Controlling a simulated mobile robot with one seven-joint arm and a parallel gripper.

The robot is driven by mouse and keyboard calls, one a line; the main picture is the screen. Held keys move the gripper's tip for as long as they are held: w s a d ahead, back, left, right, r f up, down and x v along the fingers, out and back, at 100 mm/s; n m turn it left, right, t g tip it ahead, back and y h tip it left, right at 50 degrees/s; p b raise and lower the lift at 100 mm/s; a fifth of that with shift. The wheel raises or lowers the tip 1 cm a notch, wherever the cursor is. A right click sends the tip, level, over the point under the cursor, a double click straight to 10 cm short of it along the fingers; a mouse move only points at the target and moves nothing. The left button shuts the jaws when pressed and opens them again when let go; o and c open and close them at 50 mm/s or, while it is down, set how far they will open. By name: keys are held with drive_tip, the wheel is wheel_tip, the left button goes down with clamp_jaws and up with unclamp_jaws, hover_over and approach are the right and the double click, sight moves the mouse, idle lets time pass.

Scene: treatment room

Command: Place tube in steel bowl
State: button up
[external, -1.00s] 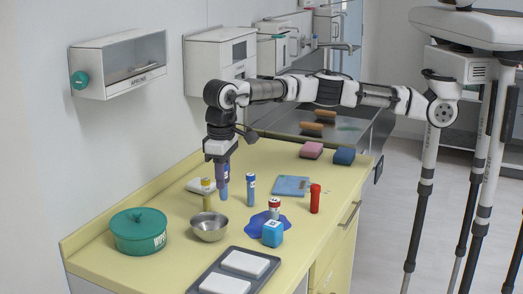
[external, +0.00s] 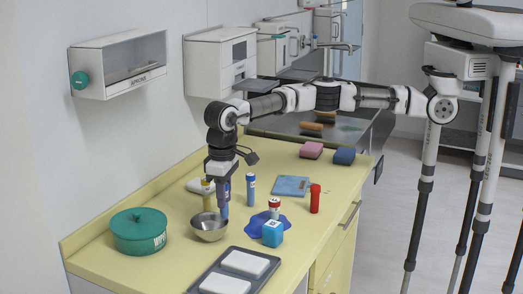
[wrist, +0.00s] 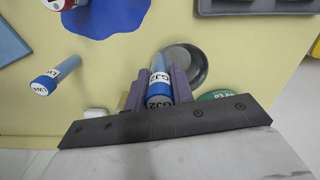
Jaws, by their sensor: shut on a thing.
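My gripper (external: 224,190) is shut on a blue tube (external: 224,211), which hangs nearly upright. The steel bowl (external: 206,232) stands on the yellow counter. In the external view the tube's lower end overlaps the bowl's right rim; I cannot tell if they touch. In the wrist view the bowl (wrist: 201,67) lies just beyond and right of the tube, partly hidden by a finger.
A green lidded pot (external: 137,236) is left. A tray (external: 225,264) with white blocks is in front.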

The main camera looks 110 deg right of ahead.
drive_tip(key=o, duration=1)
drive_tip(key=shift+c, duration=0.2)
drive_tip(key=shift+r, duration=0.15)
wheel_tip(320, 180, up, 13)
drive_tip(key=b, duration=0.2)
drive_tip(key=shift+b, duration=0.4)
drive_tip(key=shift+a, duration=0.1)
